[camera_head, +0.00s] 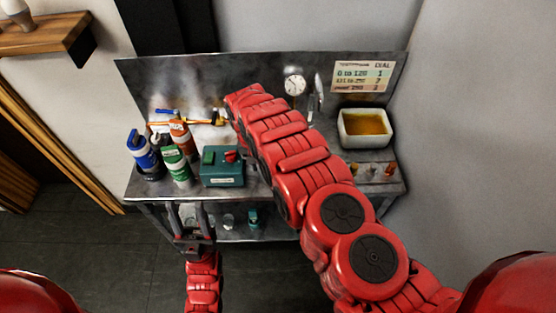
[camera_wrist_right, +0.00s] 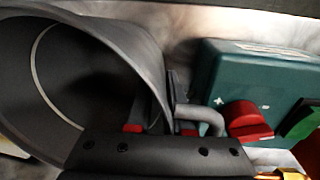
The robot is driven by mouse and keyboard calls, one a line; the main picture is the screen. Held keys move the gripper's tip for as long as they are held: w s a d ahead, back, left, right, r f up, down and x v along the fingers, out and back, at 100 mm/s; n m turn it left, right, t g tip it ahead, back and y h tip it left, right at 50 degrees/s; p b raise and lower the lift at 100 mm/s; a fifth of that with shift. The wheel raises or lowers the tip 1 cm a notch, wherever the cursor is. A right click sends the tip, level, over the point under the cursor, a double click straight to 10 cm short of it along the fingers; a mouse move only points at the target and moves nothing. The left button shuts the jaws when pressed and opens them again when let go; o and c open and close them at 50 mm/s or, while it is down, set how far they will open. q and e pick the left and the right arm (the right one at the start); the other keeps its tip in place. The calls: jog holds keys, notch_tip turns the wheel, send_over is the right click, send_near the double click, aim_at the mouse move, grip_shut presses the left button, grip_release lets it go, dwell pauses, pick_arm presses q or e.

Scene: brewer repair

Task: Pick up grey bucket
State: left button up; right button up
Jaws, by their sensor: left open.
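The grey bucket (camera_wrist_right: 95,70) fills the left of the right wrist view, its wide round mouth facing the camera and its curved handle (camera_wrist_right: 205,115) at its right side. My right gripper (camera_wrist_right: 160,128) is right at the bucket's rim, between its wall and handle. One finger overlaps the wall; whether the jaws are closed on it I cannot tell. In the head view my right arm hides the bucket and the right gripper. My left gripper (camera_head: 190,210) is open and empty in front of the bench's front edge.
A teal box with red and green knobs (camera_head: 222,176) stands on the metal bench (camera_head: 290,185); it shows close to the bucket in the right wrist view (camera_wrist_right: 240,75). Several bottles (camera_head: 175,165) stand left of it. A white basin (camera_head: 365,128) is at the right, near small knobs.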

grip_shut()
dwell(1.4)
